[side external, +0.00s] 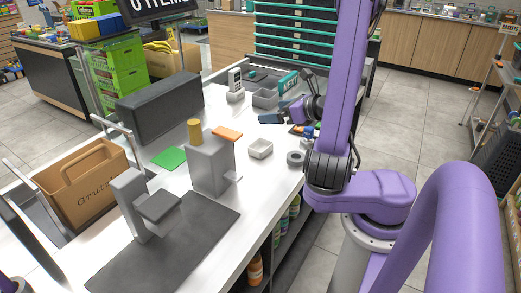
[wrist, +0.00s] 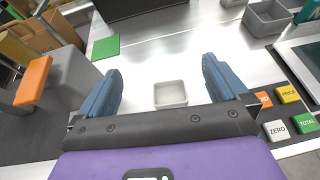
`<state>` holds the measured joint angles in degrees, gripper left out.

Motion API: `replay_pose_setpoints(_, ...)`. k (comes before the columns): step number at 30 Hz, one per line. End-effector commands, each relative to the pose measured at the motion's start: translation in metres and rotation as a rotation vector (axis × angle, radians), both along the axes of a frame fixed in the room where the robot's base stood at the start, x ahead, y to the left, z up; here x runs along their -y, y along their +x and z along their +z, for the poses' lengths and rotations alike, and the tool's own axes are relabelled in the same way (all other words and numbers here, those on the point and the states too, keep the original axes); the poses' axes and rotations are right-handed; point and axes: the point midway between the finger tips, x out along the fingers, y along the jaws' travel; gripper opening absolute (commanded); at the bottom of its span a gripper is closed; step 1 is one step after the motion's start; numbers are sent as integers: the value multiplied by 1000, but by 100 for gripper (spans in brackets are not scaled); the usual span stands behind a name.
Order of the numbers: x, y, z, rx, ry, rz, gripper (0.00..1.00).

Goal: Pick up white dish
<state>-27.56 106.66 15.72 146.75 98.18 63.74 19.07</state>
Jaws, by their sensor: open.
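The white dish (side external: 260,149) is a small, square, shallow container standing upright on the metal counter, to the right of the grey box-shaped stand. In the wrist view the white dish (wrist: 170,94) looks empty and lies between and beyond my fingertips. My gripper (side external: 284,114) is above the counter, behind the dish in the side view. In the wrist view my gripper (wrist: 158,72) has its two blue fingers spread wide, with nothing between them. The fingers appear apart from the dish.
A grey stand (side external: 211,165) with an orange top piece (side external: 228,133) is left of the dish. A green square (side external: 169,157) lies flat on the counter. Grey bins (side external: 265,98) stand behind. Coloured keys (wrist: 288,94) are at the right. Bare counter surrounds the dish.

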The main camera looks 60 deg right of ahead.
Motion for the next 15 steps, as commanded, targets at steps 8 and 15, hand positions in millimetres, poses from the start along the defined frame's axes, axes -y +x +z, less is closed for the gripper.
replay_pose_setpoints(8, 0, 0, -70, -1, 11, -1, 100)
replay_pose_setpoints(15, 0, 0, -103, 0, 2, 0, 100)
